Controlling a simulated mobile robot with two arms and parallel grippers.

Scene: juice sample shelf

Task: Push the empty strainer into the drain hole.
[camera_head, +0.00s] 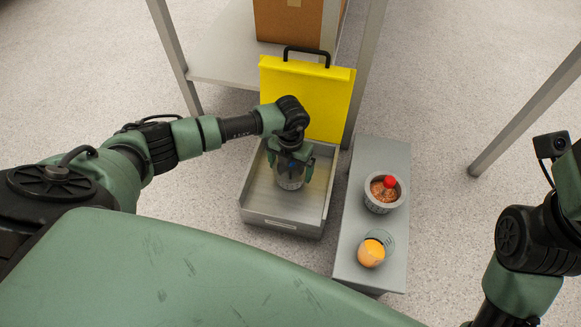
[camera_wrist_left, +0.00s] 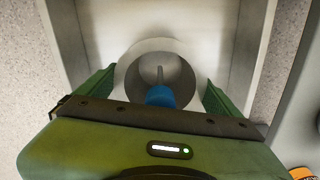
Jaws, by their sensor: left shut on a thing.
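The empty strainer (camera_head: 289,182) is a grey round cup inside the grey open basin (camera_head: 281,222). In the left wrist view the strainer (camera_wrist_left: 128,72) shows as a pale ring with a blue knob (camera_wrist_left: 160,96) at its middle. My left gripper (camera_head: 290,166) points down over the basin, its green fingers shut on the strainer from two sides. The drain hole is hidden beneath the strainer and gripper, so I cannot tell how the strainer sits in it. My right arm is at the right edge; its gripper is out of view.
A grey bench (camera_head: 350,262) stands right of the basin. On it are another strainer (camera_head: 382,207) with brown contents and a red knob, and a clear cup (camera_head: 387,239) with orange contents. A yellow panel (camera_head: 330,100) with a black handle stands behind the basin. A cardboard box (camera_head: 290,22) is on a shelf behind.

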